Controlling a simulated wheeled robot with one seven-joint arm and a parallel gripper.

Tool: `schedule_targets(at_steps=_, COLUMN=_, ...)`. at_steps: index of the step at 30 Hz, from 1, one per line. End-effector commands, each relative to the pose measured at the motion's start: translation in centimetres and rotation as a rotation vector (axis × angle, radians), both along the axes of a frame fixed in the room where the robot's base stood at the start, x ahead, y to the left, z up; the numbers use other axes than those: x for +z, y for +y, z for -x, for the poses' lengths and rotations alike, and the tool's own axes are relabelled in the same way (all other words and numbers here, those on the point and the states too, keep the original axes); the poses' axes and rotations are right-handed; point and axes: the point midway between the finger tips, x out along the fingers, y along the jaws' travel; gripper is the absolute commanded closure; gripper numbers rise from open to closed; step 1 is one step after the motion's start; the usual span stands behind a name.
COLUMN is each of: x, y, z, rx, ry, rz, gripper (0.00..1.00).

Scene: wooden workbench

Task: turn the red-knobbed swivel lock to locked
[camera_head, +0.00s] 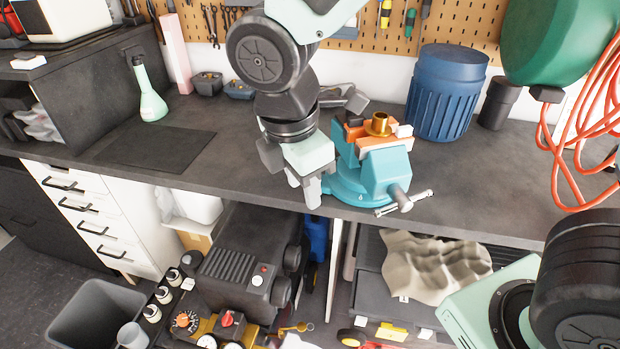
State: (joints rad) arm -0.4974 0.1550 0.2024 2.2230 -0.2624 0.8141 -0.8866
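I cannot make out a swivel lock with certainty. A teal vise (382,172) with orange jaws stands at the bench's front edge and holds a brass-coloured round part (378,124). The vise's swivel base is partly hidden by my gripper, and no red knob shows on it. A small red knob (227,319) shows on the machine below the bench. My gripper (303,190) points down just left of the vise, near the bench's front edge. Its fingers are small and partly overlapped in this view, so I cannot tell how far apart they are. No held object shows.
The dark workbench (235,175) is clear to the left, around a black mat (155,150). A blue ribbed bin (444,95) stands behind the vise on the right. A green flask (150,92) stands at the back left. Orange hose (563,150) hangs at the right.

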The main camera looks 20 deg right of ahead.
Motion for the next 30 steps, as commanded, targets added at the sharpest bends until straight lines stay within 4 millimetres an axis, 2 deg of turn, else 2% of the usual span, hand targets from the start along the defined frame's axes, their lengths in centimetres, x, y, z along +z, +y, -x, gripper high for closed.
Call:
schedule_targets(at_steps=1, x=0.2, y=0.1, z=-1.8, rx=0.122, ry=0.003, rz=0.042, gripper=0.62)
schedule_targets(at_steps=6, x=0.6, y=-0.2, z=-7.1, rx=0.506, ry=0.024, rz=0.196, gripper=0.62)
schedule_targets(at_steps=9, x=0.9, y=-0.4, z=-9.3, rx=0.661, ry=0.043, rz=0.27, gripper=0.62)
schedule_targets(at_steps=12, x=1.0, y=-0.6, z=-10.7, rx=0.758, ry=0.058, rz=0.32, gripper=0.62)
schedule_targets(at_steps=16, x=0.9, y=-0.7, z=-11.4, rx=0.809, ry=0.068, rz=0.346, gripper=0.62)
schedule_targets(at_steps=20, x=-0.2, y=-1.3, z=-11.7, rx=0.812, ry=0.072, rz=0.348, gripper=0.62)
schedule_targets(at_steps=30, x=-6.3, y=-3.7, z=-13.1, rx=0.809, ry=0.073, rz=0.347, gripper=0.62)
